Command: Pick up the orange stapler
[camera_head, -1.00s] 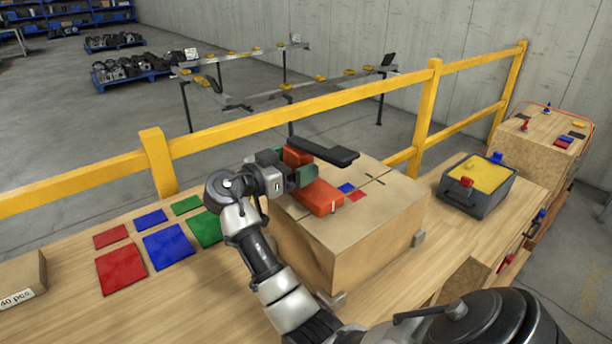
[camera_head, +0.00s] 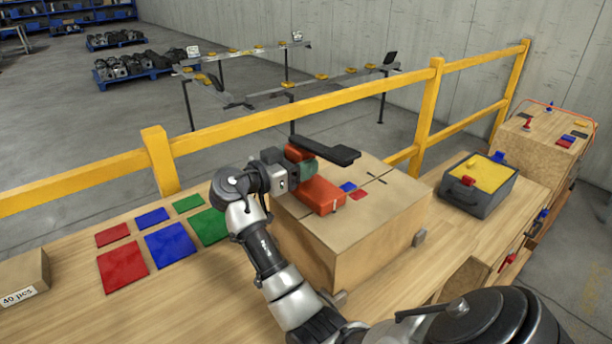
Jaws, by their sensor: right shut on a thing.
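The orange stapler (camera_head: 319,196) has an orange base and a long black top arm that points right. It is on top of the cardboard box (camera_head: 375,235), at the box's left rear; I cannot tell whether it still touches the box. My right gripper (camera_head: 303,172) reaches it from the left and is shut on its middle, between the black arm and the base. The gripper hides part of the stapler's left end. My left gripper is not in view.
Red, blue and green squares (camera_head: 170,245) lie flat on the wooden table at left. A grey bin with yellow contents (camera_head: 478,182) stands right of the box. A yellow railing (camera_head: 300,116) runs behind the table. Another small box (camera_head: 22,275) sits at far left.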

